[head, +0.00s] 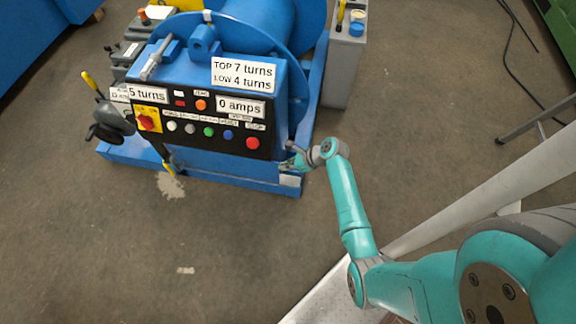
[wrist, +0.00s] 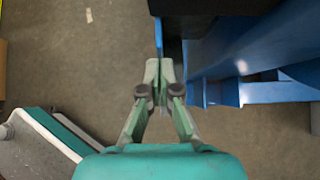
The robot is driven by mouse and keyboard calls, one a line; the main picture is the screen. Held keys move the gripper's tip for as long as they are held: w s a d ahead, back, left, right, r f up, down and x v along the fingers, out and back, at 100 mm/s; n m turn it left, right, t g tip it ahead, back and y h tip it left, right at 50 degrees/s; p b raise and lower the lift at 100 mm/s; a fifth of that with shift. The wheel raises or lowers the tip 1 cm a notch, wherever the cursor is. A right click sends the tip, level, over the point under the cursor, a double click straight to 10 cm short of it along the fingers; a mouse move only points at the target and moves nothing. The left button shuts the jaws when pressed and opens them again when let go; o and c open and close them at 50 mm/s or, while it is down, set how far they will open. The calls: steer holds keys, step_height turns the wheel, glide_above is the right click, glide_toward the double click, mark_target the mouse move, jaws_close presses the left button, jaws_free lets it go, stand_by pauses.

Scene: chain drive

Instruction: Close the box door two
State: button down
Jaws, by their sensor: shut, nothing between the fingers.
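A blue machine (head: 200,165) carries a box with a black control panel (head: 185,142), with buttons and a red rotary switch on its front. No door marked two can be made out in the head view. My gripper (head: 290,163) is low at the machine's right front corner, right of the panel. In the wrist view my gripper (wrist: 159,68) is shut and empty. Its tips are at the lower end of a thin blue plate (wrist: 158,38), seen edge-on; it may be a door, and I cannot tell whether they touch. A dark surface (wrist: 215,6) is at the top.
The blue base frame (head: 230,176) juts out below the panel; its beams (wrist: 250,92) are right of my gripper in the wrist view. A grey bin (head: 343,70) stands behind right. A metal leg (head: 535,128) is at the right. The front floor (head: 100,250) is clear.

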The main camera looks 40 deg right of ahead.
steer(key=w+a, duration=0.1)
steer(key=w, duration=0.1)
steer(key=w+a, duration=0.1)
steer(key=shift+w+a, duration=0.35)
